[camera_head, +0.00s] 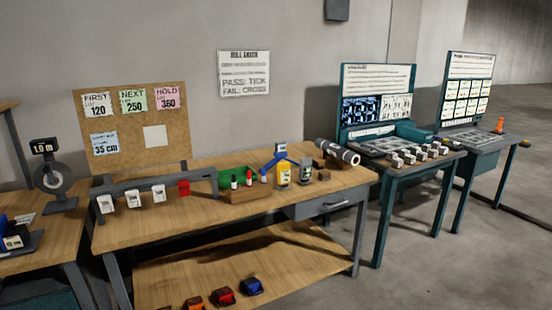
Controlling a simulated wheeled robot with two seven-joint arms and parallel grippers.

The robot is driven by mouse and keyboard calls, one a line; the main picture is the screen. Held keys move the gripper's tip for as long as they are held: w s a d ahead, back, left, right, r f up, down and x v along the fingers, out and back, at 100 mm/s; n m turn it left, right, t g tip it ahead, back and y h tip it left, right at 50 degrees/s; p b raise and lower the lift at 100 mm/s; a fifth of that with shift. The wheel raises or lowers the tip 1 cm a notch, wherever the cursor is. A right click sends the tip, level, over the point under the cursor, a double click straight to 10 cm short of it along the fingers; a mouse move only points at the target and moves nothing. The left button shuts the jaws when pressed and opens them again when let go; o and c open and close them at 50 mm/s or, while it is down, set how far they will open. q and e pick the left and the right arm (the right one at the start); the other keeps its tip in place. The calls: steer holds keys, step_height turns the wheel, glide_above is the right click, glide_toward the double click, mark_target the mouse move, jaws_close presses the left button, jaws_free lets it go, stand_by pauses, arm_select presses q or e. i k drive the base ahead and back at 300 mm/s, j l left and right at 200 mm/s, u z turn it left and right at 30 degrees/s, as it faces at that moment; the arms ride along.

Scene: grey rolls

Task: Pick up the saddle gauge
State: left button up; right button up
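On the wooden workbench (230,213), right of its middle, stands a blue arched piece (282,155) with a small pale block on top. It looks like the saddle gauge, but it is too small to be sure. A yellow container (284,174) with a pale label stands at its front, and a grey container (306,172) stands just to its right. Whether they touch the blue piece, I cannot tell. A grey roll (338,151) with white bands lies behind and to the right. Neither of my grippers is in view.
A wooden block with small bottles (249,192) and a green tray (236,175) are left of the blue piece. A grey rail with hanging tags (155,182) spans the bench's left. Teal desks (403,160) stand right. Free floor (430,275) lies at front right.

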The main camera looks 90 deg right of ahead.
mark_target(281, 153)
steer(key=z, duration=2.85)
steer(key=i+l, duration=0.05)
